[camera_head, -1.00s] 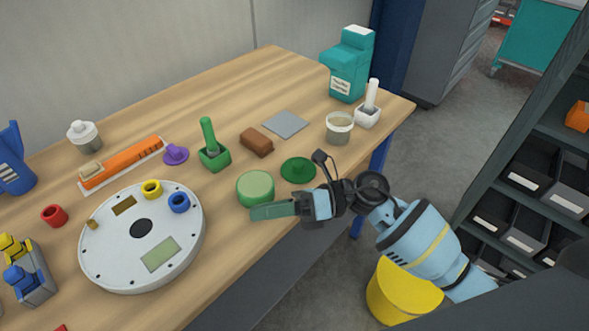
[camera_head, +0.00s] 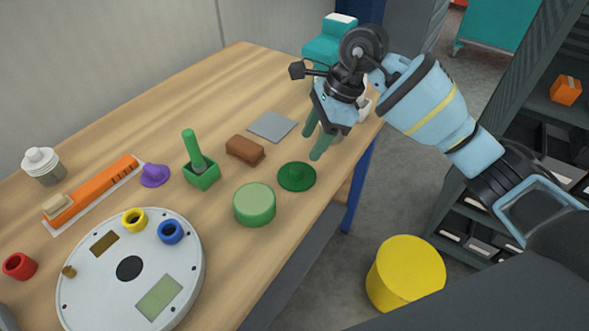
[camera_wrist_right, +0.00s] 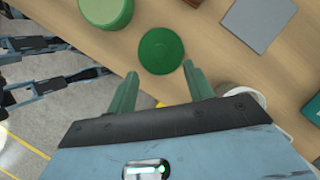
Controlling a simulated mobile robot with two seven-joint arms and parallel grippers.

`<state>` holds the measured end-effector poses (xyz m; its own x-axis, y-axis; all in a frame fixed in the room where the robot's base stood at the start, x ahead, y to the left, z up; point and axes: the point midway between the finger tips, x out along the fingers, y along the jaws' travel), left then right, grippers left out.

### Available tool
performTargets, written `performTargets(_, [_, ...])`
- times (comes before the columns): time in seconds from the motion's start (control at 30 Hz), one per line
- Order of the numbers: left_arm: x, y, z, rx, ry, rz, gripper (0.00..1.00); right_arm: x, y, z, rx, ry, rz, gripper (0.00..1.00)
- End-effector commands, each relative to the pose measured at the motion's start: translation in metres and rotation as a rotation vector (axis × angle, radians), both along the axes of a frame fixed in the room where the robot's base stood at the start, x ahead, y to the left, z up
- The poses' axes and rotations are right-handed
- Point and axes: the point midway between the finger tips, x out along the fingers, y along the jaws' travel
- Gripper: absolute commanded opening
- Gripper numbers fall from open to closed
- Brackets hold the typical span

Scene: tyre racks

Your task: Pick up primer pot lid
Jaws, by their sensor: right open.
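A dark green round lid with a small knob (camera_head: 297,177) lies flat on the wooden table, near its right edge. It also shows in the right wrist view (camera_wrist_right: 161,51), just ahead of the fingertips and roughly midway between them. A smaller purple knobbed lid (camera_head: 154,175) lies farther left. My right gripper (camera_head: 311,146) is open and empty, with its green fingers pointing down, above and beyond the green lid. It partly hides an open pot, which shows in the right wrist view (camera_wrist_right: 242,97). My left gripper is not in view.
A green round pot (camera_head: 255,205) stands close beside the green lid. A brown block (camera_head: 245,150), a grey square plate (camera_head: 272,126) and a green holder with a handle (camera_head: 201,174) are nearby. A yellow bin (camera_head: 405,272) is on the floor.

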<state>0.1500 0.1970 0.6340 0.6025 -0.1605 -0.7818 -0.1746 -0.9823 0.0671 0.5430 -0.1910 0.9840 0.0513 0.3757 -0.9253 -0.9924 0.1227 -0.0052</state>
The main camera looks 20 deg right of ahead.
Motion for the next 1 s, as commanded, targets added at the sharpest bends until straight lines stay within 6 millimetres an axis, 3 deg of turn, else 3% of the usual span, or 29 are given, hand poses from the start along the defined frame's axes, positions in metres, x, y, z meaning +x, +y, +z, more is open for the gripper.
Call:
performTargets(0.2, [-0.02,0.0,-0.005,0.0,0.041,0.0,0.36,0.0,0.008,-0.018,0.004,0.005,0.001,0.52])
performTargets(0.47, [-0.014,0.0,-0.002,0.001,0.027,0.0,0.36,0.001,0.012,-0.028,0.004,0.003,0.0,0.52])
performTargets(0.8, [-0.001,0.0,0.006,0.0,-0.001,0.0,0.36,0.002,0.027,-0.067,0.005,0.003,0.001,0.52])
performTargets(1.0, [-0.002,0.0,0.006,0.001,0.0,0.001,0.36,0.002,0.029,-0.073,0.004,0.0,-0.001,0.52])
